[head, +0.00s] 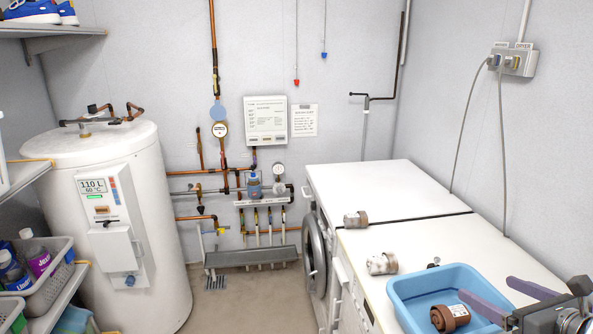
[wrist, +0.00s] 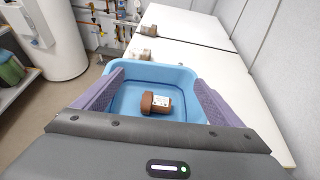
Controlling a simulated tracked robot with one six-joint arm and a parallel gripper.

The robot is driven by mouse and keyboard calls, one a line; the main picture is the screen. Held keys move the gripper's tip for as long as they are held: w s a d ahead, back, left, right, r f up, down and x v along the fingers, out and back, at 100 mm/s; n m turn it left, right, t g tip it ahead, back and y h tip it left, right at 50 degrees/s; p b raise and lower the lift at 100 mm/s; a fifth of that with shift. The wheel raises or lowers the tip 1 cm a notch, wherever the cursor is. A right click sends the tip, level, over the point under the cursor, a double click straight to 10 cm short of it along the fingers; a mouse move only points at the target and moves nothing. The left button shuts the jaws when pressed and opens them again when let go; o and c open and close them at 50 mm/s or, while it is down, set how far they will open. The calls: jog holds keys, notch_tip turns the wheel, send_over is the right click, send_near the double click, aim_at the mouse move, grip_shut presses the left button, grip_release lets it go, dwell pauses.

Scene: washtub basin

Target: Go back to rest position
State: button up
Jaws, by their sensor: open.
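My gripper (head: 496,302) is at the lower right in the head view, above the right side of the blue basin. Its two purple-grey fingers are spread wide with nothing between them, and they also show in the wrist view (wrist: 158,92). The blue basin (head: 404,291) stands on the white machine top and also shows in the wrist view (wrist: 150,70). A brown cylindrical part with a white label (head: 450,317) lies in the basin. In the wrist view the brown part (wrist: 156,104) lies ahead of the fingers, apart from them.
Two similar fittings, one (head: 382,263) near the basin and one (head: 355,219) farther back, lie on the white machine tops (head: 420,232). A small dark item (head: 433,263) lies behind the basin. A white tank (head: 105,230) and a shelf basket (head: 45,265) are at left. Cables hang at right.

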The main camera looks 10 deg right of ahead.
jog(key=w+a+f+n+g+y, duration=0.1)
jog(key=a+n+g+y, duration=0.15)
jog(key=a+n, duration=0.7)
jog(key=a+f+n+g+y, duration=0.2)
jog(key=a+n+g, duration=0.3)
jog(key=a, duration=0.7)
jog(key=s+a+r+n+h, duration=0.2)
jog(key=s+a+n+h, duration=0.3)
jog(key=n, duration=1.5)
jog(key=s+a, duration=0.3)
jog(key=a, duration=0.1)
jog(key=shift+s+n, duration=0.2)
jog(key=shift+n, duration=0.15)
jog(key=shift+a+r, duration=0.1)
